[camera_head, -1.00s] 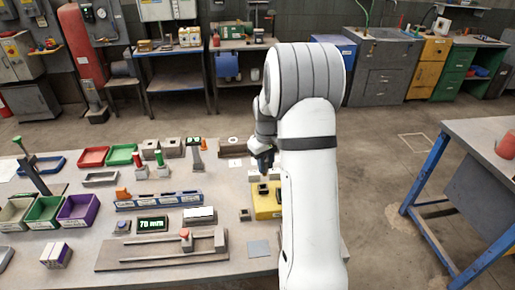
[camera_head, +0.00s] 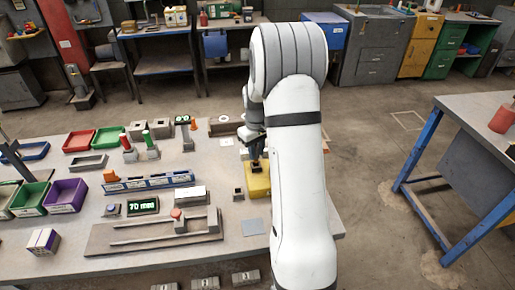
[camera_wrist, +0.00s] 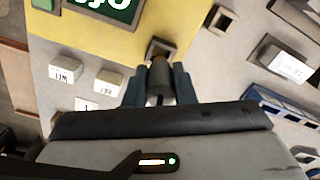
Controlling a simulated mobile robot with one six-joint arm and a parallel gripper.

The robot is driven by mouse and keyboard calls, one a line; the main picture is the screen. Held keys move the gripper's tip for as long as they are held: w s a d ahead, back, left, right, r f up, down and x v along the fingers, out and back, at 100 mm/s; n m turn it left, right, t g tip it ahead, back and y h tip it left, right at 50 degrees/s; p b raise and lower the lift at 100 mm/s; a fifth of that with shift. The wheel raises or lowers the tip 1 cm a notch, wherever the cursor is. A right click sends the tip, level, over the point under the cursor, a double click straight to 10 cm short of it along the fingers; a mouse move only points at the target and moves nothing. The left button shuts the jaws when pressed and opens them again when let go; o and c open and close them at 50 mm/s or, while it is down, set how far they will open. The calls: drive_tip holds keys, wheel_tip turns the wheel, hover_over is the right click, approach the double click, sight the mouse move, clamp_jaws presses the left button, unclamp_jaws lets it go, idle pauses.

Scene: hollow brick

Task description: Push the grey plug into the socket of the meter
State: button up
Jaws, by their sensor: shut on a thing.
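The meter (camera_head: 258,184) is a yellow box near the right end of the bench. In the wrist view its yellow face (camera_wrist: 95,42) carries a green display (camera_wrist: 112,8) and a grey square socket (camera_wrist: 162,47). My gripper (camera_wrist: 159,86) is shut on the grey plug (camera_wrist: 160,88), a short cylinder with an orange-brown front end. That end is at the near edge of the socket; I cannot tell how far inside it is. In the head view my gripper (camera_head: 255,152) is just above the meter, and the plug is mostly hidden.
A grey hollow block (camera_head: 238,194) stands left of the meter. A blue rack (camera_head: 150,181), a slide fixture with a red knob (camera_head: 176,214) and coloured bins (camera_head: 66,195) are farther left. A flat grey square (camera_head: 253,227) lies in front. White labelled blocks (camera_wrist: 65,70) are near the meter.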

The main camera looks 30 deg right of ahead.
sight(257, 157)
drive_tip(key=shift+s+f+b, duration=0.1)
drive_tip(key=shift+f+b, duration=0.25)
drive_tip(key=shift+b, duration=0.05)
idle(0.5)
drive_tip(key=shift+f+b, duration=1.15)
drive_tip(key=shift+f, duration=0.25)
idle(0.8)
drive_tip(key=o, duration=1.1)
drive_tip(key=shift+r, duration=0.1)
drive_tip(key=shift+c, duration=0.2)
drive_tip(key=shift+r, duration=0.1)
wheel_tip(257, 157, up, 8)
drive_tip(key=shift+f+b, duration=0.2)
drive_tip(key=shift+b, duration=0.25)
